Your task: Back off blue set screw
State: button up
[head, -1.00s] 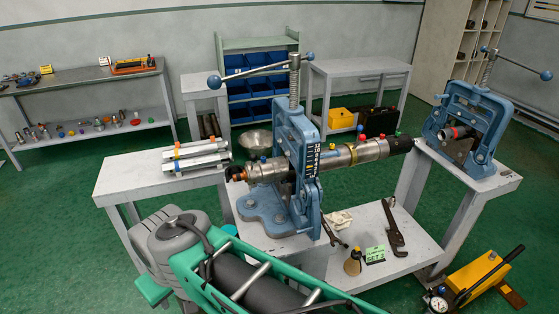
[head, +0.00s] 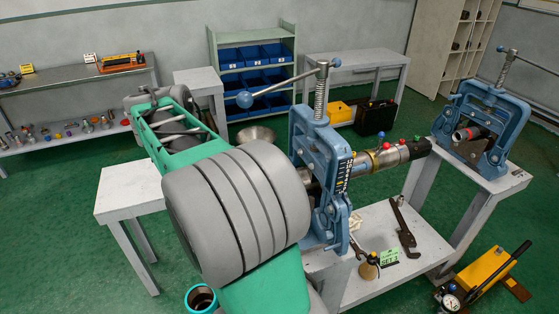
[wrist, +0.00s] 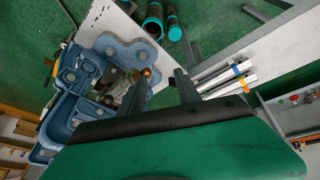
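The metal pipe assembly (head: 405,151) is clamped in the near blue vise (head: 322,165). Small red (head: 386,146) and green (head: 417,137) screw heads show on its right part. In the wrist view, the vise (wrist: 75,75) is at left and the pipe's copper-coloured tip (wrist: 146,72) lies between my fingers' directions; I cannot make out the blue screw there. My gripper (wrist: 160,78) has its two dark fingers apart with nothing between them; it is hidden in the head view.
A second blue vise (head: 485,120) stands on the right bench. Banded silver bars (wrist: 222,78) lie beside my right finger. A yellow pump (head: 482,280) is on the floor.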

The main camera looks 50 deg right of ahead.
jog(key=s+d+f+m+g+p, duration=0.1)
jog(key=s+d+m+g, duration=0.1)
jog(key=d+m, duration=0.6)
jog(key=s+d+f+m+g+p, duration=0.15)
jog(key=d+m, duration=0.35)
jog(key=d, duration=0.7)
jog(key=b+x, duration=0.2)
jog(key=x, duration=0.1)
jog(key=b+x, duration=0.3)
jog(key=x, duration=0.1)
jog(key=shift+s+a+f, duration=0.15)
jog(key=shift+f, duration=0.2)
jog(key=shift+s+d+f+b, duration=0.15)
jog(key=shift+d+f+b, duration=0.1)
jog(key=shift+f+b, duration=0.2)
jog(key=shift+r, duration=0.1)
jog(key=shift+c, duration=0.3)
grip_shut()
